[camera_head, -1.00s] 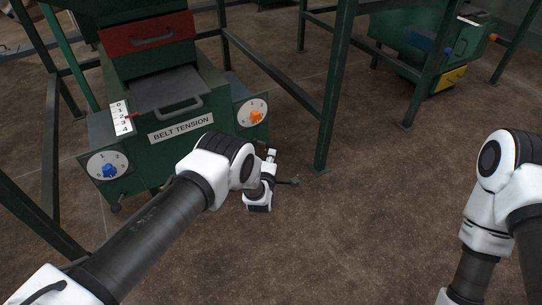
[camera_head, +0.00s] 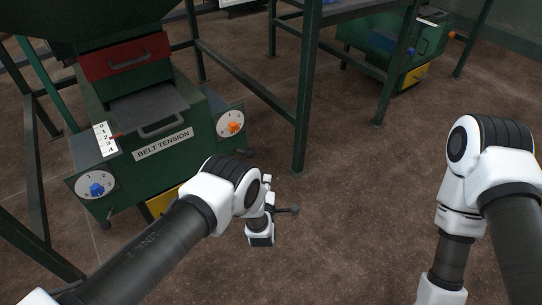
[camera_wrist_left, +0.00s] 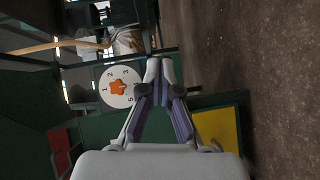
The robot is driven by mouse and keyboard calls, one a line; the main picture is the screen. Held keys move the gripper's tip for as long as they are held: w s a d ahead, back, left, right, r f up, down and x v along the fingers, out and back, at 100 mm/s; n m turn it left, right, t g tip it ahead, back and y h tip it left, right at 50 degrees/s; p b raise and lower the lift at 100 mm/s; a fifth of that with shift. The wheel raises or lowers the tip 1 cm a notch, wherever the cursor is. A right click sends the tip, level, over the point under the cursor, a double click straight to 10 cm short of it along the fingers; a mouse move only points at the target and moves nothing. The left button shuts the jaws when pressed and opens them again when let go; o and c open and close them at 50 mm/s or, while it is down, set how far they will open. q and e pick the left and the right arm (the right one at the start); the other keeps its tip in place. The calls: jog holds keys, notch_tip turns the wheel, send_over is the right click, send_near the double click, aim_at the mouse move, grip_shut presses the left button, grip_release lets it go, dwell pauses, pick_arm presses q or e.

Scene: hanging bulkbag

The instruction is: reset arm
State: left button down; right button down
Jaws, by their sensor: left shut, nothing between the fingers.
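My left arm reaches in from the lower left of the head view, and its wrist (camera_head: 260,228) is low in front of the green belt tension machine (camera_head: 165,165). In the left wrist view my left gripper (camera_wrist_left: 158,72) is shut and empty, its fingertips together. Beyond the fingers are the machine's white dial with an orange knob (camera_wrist_left: 119,87) and a yellow panel (camera_wrist_left: 220,135). My right arm (camera_head: 462,190) is folded at the right of the head view. Its gripper is out of the picture.
The machine's front also has a blue-knob dial (camera_head: 97,188), a number scale (camera_head: 106,139) and a red drawer (camera_head: 130,58). A green frame post (camera_head: 303,110) stands right of it. Another green machine (camera_head: 390,52) is at the back. Brown floor between the arms is clear.

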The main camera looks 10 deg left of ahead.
pick_arm(q)
jog(key=shift+w+r, duration=0.1)
jog(key=shift+r, duration=0.05)
jog(key=a+r+g+y, duration=0.1)
jog(key=a+r, duration=0.3)
jog(key=a, duration=0.6)
jog(key=s+a+f+m+g+p, duration=0.1)
jog(key=s+a+f+m+g, duration=0.15)
jog(key=s, duration=0.55)
jog(key=s+a+f+m+g, duration=0.2)
jog(key=s+a+m+g, duration=0.15)
jog(key=s, duration=0.35)
jog(key=s+d+m+g+h, duration=0.25)
jog(key=s+m+g, duration=0.8)
jog(key=s, duration=1.75)
notch_tip(320, 180, up, 38)
jog(key=t+p, duration=0.1)
jog(key=p, duration=3.7)
jog(key=shift+w+a+m, duration=0.25)
jog(key=shift+a+m, duration=0.05)
jog(key=shift+m, duration=0.05)
